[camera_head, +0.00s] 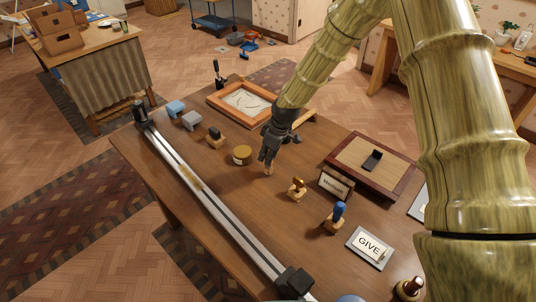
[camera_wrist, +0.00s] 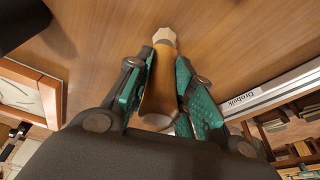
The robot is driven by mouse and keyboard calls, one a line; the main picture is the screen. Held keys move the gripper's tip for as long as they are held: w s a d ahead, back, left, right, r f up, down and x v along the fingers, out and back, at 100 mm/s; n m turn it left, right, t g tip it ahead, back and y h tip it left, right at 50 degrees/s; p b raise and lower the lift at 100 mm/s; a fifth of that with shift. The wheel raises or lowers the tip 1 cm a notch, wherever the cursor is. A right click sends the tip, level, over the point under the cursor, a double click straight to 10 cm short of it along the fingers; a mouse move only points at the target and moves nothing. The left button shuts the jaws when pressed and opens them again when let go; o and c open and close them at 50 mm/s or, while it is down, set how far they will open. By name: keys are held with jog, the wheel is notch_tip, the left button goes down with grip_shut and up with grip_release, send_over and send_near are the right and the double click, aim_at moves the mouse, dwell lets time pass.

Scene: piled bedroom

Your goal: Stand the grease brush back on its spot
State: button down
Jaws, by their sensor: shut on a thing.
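My gripper (camera_wrist: 160,85) is shut on a tan, wooden-looking piece with a pale faceted end, which I take to be the grease brush (camera_wrist: 160,80). In the wrist view the pale end points away from me toward the brown tabletop. In the head view my gripper (camera_head: 270,150) is over the middle of the table (camera_head: 250,205), right of a round yellow-lidded tin (camera_head: 241,154). A small pale end shows below the fingers, close to the wood; I cannot tell whether it touches. The fingers hide most of the brush there. No marked spot for it stands out.
A long metal rail (camera_head: 215,205) runs along the table's left edge. An orange-framed tray (camera_head: 243,101) lies behind my gripper. A gold-topped stamp (camera_head: 297,188), a lettered nameplate (camera_head: 335,184), a blue-handled stamp (camera_head: 336,216) and a wood-bordered board (camera_head: 366,187) stand to the right. Bare wood lies in front.

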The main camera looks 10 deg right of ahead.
jog(key=shift+f+b, duration=0.3)
jog(key=shift+f, duration=0.3)
jog(key=c, duration=1.2)
grip_release()
jog(key=shift+o, duration=0.2)
jog(key=shift+r, duration=0.1)
jog(key=p+v, duration=0.4)
jog(key=v, duration=0.4)
jog(key=shift+p, duration=0.35)
